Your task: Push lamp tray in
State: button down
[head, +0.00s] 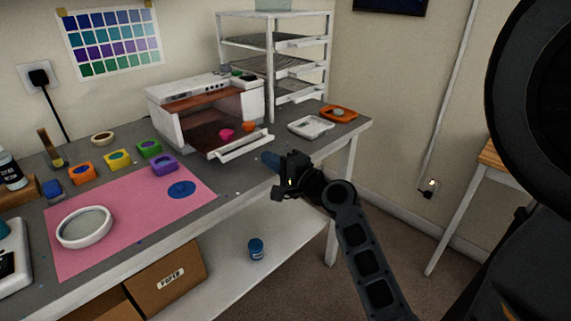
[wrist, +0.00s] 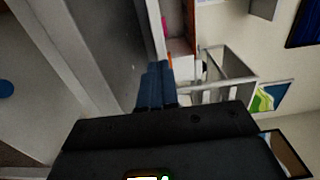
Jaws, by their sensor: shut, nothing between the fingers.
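The white lamp box (head: 166,124) stands at the back of the grey bench, its front open. Its lamp tray (head: 246,147) sticks out at the front, with a pale front bar. A pink piece (head: 227,133) and an orange piece (head: 248,126) are inside, behind the bar. My gripper (head: 268,158) is just in front of and right of the tray's bar, low over the bench. Its blue fingers (wrist: 155,85) are together and empty in the wrist view. I cannot tell whether they touch the tray.
A white rack (head: 272,65) stands right of the lamp box. A pale tray (head: 311,127) and an orange dish (head: 338,113) lie by the bench's right end.

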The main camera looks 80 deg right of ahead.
aim_at(233, 137)
jog(key=shift+p+x, duration=0.4)
jog(key=shift+x, duration=1.9)
jog(key=b+x, duration=0.1)
jog(key=x, duration=1)
jog(key=shift+w+d+f, duration=0.1)
jog(key=shift+w+d, duration=0.05)
jog(key=shift+w, duration=0.25)
jog(key=shift+w+d, duration=0.15)
jog(key=shift+w, duration=0.15)
jog(key=shift+r, duration=0.2)
jog(key=shift+w, duration=0.1)
